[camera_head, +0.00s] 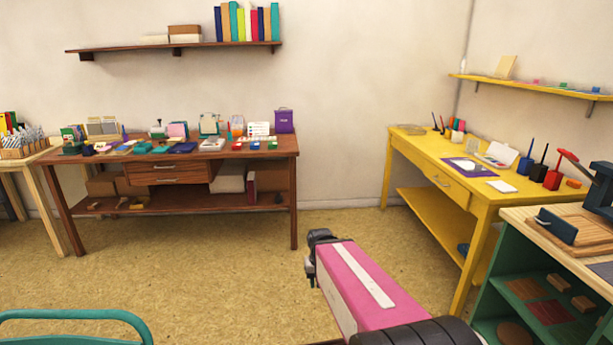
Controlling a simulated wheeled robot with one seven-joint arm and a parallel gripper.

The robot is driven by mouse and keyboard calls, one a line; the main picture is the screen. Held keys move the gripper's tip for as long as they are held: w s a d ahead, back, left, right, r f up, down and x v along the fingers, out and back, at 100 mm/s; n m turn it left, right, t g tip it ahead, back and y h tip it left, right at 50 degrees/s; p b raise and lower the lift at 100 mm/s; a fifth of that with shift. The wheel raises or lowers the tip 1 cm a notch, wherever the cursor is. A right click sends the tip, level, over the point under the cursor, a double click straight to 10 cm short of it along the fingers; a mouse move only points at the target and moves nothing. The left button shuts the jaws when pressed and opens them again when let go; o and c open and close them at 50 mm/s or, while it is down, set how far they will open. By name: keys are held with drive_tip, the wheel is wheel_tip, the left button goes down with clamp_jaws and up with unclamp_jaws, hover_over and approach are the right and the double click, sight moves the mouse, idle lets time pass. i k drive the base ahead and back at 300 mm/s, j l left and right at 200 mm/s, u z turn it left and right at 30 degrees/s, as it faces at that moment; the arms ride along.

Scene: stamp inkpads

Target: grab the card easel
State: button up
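I cannot single out the card easel with certainty. A small upright stand (209,124) with a pale face and green parts stands on the brown table (218,154), towards its right half. A white card with coloured dots (258,129) stands upright to the right of it. A pale tan board (505,67) leans upright on the yellow wall shelf. All are small and far off. My pink arm (368,285) reaches in from the bottom, well short of both tables. Its dark far end shows no fingers, and my gripper is not visible.
The yellow desk (428,152) stands on the right with pens and pads. A green cabinet (505,268) stands close at the lower right. A teal rail (75,315) is at the lower left. The floor (200,260) before the brown table is clear.

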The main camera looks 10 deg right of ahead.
sight(503, 70)
drive_tip(key=i, duration=1.8)
